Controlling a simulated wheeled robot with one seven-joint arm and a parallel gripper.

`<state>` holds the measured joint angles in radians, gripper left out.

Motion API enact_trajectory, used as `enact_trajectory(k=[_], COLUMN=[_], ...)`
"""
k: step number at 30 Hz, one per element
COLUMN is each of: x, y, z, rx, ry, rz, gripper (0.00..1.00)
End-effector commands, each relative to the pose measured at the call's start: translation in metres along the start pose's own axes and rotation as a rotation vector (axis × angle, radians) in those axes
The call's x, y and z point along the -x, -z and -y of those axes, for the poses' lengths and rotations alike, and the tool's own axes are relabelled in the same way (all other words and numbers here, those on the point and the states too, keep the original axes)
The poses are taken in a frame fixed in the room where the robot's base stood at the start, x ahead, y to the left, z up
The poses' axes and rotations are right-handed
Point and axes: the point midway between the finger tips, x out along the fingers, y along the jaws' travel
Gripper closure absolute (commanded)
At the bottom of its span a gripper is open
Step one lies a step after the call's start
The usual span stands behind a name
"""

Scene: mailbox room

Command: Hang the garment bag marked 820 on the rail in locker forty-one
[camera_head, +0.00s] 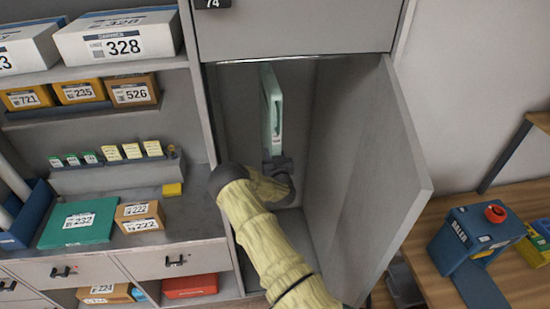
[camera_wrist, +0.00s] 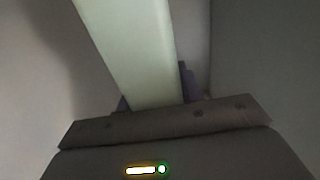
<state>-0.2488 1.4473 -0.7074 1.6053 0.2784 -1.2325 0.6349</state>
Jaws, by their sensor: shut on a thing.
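The pale green garment bag (camera_head: 273,110) stands upright and narrow, edge toward me, inside the open locker (camera_head: 318,115). Its mark cannot be read from here. My gripper (camera_head: 277,163) is inside the locker, shut on the lower part of the bag. In the wrist view the bag (camera_wrist: 130,45) rises between the two dark fingers of my gripper (camera_wrist: 155,95) and runs out of the top of the picture. The bag's top is close under the locker's upper edge; I cannot tell whether it touches a rail. No rail is clearly seen, and no number forty-one shows.
The locker door (camera_head: 375,180) is swung open to the right. A closed compartment marked 74 (camera_head: 212,3) is above. Shelves with boxes, including a white box marked 328 (camera_head: 118,38), stand at left. A wooden bench (camera_head: 525,200) with a blue device (camera_head: 475,235) is at right.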

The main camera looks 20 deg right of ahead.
Motion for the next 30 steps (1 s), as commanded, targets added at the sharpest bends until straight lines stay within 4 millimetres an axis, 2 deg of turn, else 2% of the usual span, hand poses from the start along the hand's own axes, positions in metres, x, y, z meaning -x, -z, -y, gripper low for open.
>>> enact_trajectory(k=[1,12,25,26,29,30], x=[0.0,0.0,0.001,0.001,0.001,0.001], y=[-0.007,-0.027,-0.03,-0.03,-0.03,-0.03], z=[-0.001,0.0,0.0,0.0,0.0,0.0], rx=[-0.001,-0.001,0.0,0.0,0.0,0.0], ry=[-0.001,-0.001,-0.001,0.0,-0.001,-0.001], rz=[-0.001,-0.002,-0.002,-0.002,-0.001,0.0], gripper=[1.0,1.0,1.0,0.62,0.42,0.38])
